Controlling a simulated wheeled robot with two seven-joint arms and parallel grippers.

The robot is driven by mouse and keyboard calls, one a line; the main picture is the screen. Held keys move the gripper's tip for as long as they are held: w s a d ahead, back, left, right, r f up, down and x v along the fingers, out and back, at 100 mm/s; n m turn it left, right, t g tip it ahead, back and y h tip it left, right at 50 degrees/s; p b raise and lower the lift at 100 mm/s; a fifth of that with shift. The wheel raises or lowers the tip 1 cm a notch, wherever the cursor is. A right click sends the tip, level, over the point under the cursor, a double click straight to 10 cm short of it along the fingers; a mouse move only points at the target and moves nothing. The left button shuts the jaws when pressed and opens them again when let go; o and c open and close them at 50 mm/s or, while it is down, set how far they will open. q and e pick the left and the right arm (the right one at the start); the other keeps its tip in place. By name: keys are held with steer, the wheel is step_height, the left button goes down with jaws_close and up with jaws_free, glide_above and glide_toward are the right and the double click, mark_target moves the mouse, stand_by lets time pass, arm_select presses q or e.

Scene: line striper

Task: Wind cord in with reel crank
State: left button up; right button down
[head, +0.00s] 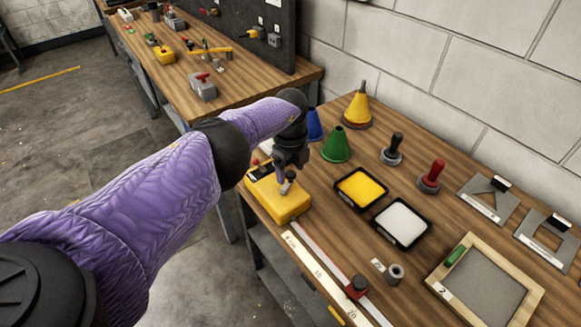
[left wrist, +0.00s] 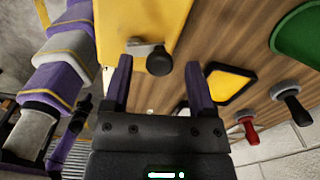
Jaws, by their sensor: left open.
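The yellow reel box (head: 287,205) stands at the left end of the near bench, and its yellow face (left wrist: 170,20) fills the top of the left wrist view. A small metal crank arm (left wrist: 140,47) with a dark round knob (left wrist: 159,66) sits on that face; the crank (head: 289,178) is partly covered by my gripper in the head view. My left gripper (head: 284,172) is open at the box. In the left wrist view its purple fingers (left wrist: 159,72) stand on either side of the knob, with gaps visible. No cord can be made out. My right gripper is not in view.
Yellow (head: 360,187) and white (head: 402,222) trays, a green cone (head: 336,146) and stamps lie right of the box. The wall is behind.

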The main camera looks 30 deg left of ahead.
mark_target(290, 173)
arm_select(q)
step_height(290, 173, up, 10)
steer(key=p, duration=0.5)
steer(key=shift+f, duration=0.1)
